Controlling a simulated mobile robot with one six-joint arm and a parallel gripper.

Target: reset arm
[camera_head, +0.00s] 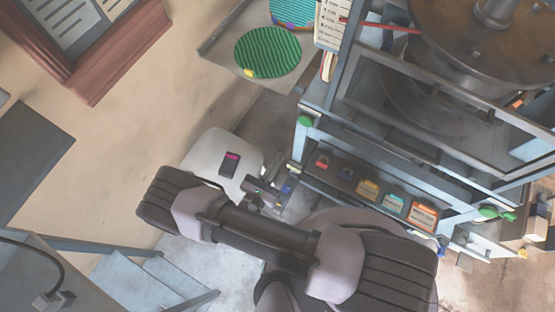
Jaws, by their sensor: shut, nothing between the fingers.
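My arm crosses the lower middle of the head view, with dark ribbed joint covers and pale lilac collars. It is bent, with one link running from lower right up to the left. What seems to be my gripper (266,194) shows small and dark just above that link, partly hidden by it. It looks shut, with nothing held. It is beside the press frame's lower left corner; I cannot tell whether it touches. The plate press (330,124) is a blue-grey metal frame at the right, with a large round dark plate (470,42) on top.
A shelf (335,192) low on the press holds several coloured boxes. A green ribbed disc (268,52) lies on a tray (222,42) at the top. A red-brown framed board (115,62) is upper left. Blue steps (150,280) are lower left.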

